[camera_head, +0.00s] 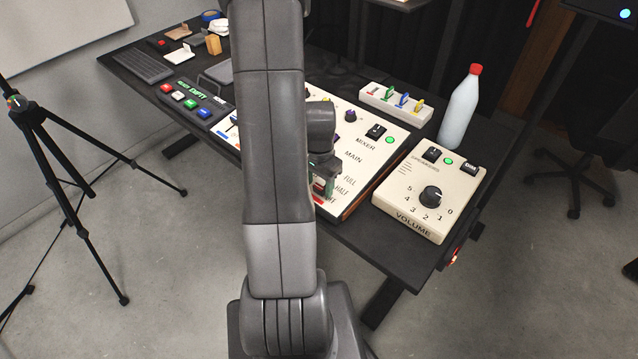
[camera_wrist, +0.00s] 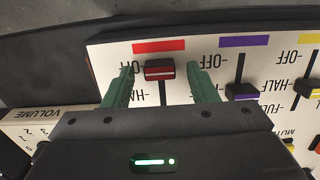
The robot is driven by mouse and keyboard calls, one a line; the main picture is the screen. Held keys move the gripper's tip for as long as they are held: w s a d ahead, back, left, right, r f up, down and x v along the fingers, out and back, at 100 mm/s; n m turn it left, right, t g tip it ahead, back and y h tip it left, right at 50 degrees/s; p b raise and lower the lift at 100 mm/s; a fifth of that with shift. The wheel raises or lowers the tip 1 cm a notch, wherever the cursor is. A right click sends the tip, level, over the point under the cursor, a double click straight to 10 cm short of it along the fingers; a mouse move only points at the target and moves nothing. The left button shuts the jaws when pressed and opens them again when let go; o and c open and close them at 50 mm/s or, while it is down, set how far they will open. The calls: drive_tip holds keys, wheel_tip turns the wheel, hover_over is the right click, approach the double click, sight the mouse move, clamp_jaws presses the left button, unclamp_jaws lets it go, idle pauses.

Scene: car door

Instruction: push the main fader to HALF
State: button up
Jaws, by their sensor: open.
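The main fader is a red cap (camera_wrist: 159,70) on a dark vertical slot, below a red stripe in the wrist view. It sits beside the OFF mark, with the HALF mark (camera_wrist: 139,89) lower in that view. My gripper (camera_head: 322,178) is over the front end of the mixer (camera_head: 352,189). Its two green fingers are open in the wrist view, one on each side of the red cap, with a visible gap on both sides. In the head view my arm hides much of the mixer, and the cap is mostly hidden by my gripper.
A purple fader (camera_wrist: 241,91) and a yellow fader (camera_wrist: 304,87) stand right of the red one in the wrist view. The speaker box (camera_head: 428,190) with a volume knob is right of the mixer. A bottle (camera_head: 460,108) and a connector block (camera_head: 396,104) stand behind.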

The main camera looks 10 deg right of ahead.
drive_tip(key=shift+f, duration=0.4)
drive_tip(key=shift+c, duration=0.2)
clamp_jaws()
drive_tip(key=d, duration=0.1)
drive_tip(key=w+d, duration=0.2)
drive_tip(key=shift+w+d+r, duration=0.1)
drive_tip(key=shift+w+r, duration=0.15)
drive_tip(key=shift+r, duration=0.05)
drive_tip(key=shift+o, duration=0.2)
unclamp_jaws()
drive_tip(key=shift+r, duration=0.1)
